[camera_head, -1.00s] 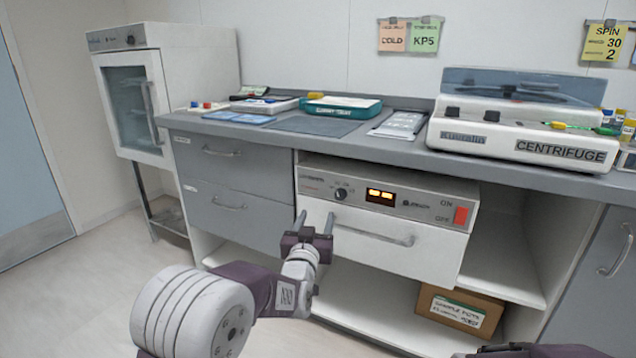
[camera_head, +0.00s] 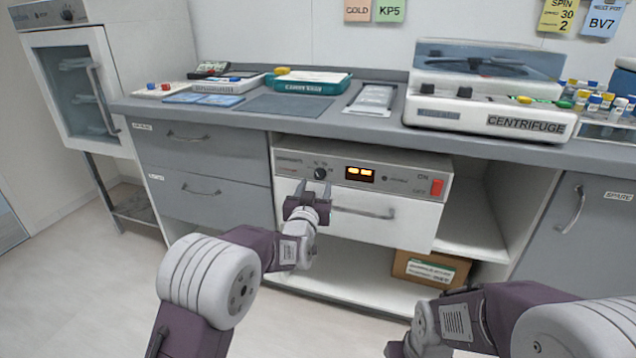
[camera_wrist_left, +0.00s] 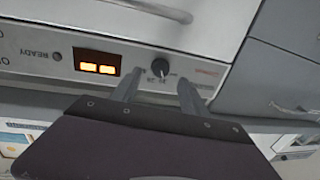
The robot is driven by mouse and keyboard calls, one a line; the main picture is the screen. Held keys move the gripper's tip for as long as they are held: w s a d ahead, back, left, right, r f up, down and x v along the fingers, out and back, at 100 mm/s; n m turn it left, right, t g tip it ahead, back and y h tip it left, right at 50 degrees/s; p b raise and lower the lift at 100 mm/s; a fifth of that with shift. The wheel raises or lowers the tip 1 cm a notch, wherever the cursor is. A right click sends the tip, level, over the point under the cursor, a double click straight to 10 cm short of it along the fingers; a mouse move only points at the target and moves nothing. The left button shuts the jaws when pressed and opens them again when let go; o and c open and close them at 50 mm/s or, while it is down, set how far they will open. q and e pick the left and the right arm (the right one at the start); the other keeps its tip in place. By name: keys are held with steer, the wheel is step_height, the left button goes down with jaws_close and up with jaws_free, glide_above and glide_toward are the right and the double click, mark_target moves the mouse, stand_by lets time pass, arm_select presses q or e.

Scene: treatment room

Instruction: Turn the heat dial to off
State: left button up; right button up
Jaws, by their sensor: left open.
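The heat dial (camera_head: 320,174) is a small dark round knob on the front panel of the white drawer unit (camera_head: 290,200) under the counter. It also shows in the left wrist view (camera_wrist_left: 159,67), where its pointer and small markings around it are too small to read. My left gripper (camera_head: 313,188) is open, with its two fingers pointing at the panel just below the dial. In the left wrist view the fingers (camera_wrist_left: 158,90) lie to either side of the dial's line, apart from it. My right arm shows at the lower right; its gripper's fingers are not visible.
An orange lit display (camera_head: 359,174) and a red switch (camera_head: 437,187) sit right of the dial. A drawer handle (camera_head: 364,212) sticks out below. The grey counter (camera_head: 300,122) overhangs above, bearing a centrifuge (camera_head: 488,116). A cardboard box (camera_head: 428,270) stands on the lower shelf.

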mark_target(319, 176)
arm_select(q)
steer(key=w, duration=0.3)
steer(key=w+b, duration=0.1)
steer(key=shift+w+d, duration=0.4)
jaws_close()
